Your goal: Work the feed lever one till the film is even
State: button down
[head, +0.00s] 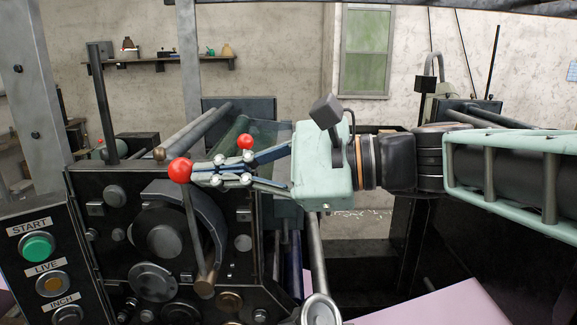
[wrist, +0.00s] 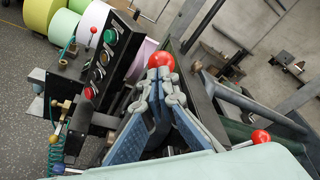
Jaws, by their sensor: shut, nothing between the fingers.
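A feed lever with a red ball knob (head: 180,170) stands at the front of the dark machine panel, its rod running down to a brass pivot. My gripper (head: 197,173) comes from the right, its fingers closed together with the tips at this knob. In the wrist view the red knob (wrist: 160,60) shows just past the closed fingertips (wrist: 164,78); I cannot tell if they touch. A second red knob (head: 245,141) lies behind the fingers and also shows at the right of the wrist view (wrist: 261,136). No label tells which lever is one. A greenish translucent sheet (head: 236,130), perhaps the film, hangs behind; its evenness is unclear.
A button panel with a green START button (head: 36,246) stands at the left, with an amber button (head: 53,285) below. Metal rollers (head: 200,130) lie behind the panel. A pink sheet (head: 440,305) spreads at the lower right. Coloured rolls (wrist: 95,22) stand at the wrist view's upper left.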

aim_at(190, 172)
jog(key=shift+a+r, duration=0.1)
jog(key=shift+a, duration=1.6)
jog(key=shift+d, duration=0.1)
jog(key=w+f+v, duration=0.1)
jog(key=v, duration=1)
jog(key=shift+w+d+f+b, duration=0.3)
jog(key=shift+w+d+f, duration=0.05)
jog(key=shift+w+f, duration=0.3)
jog(key=d, duration=0.1)
jog(key=d+r+p, duration=0.1)
jog(key=d, duration=0.3)
jog(key=shift+w+r+p, duration=0.1)
jog(key=shift+r+p, duration=0.2)
jog(key=shift+r, duration=0.05)
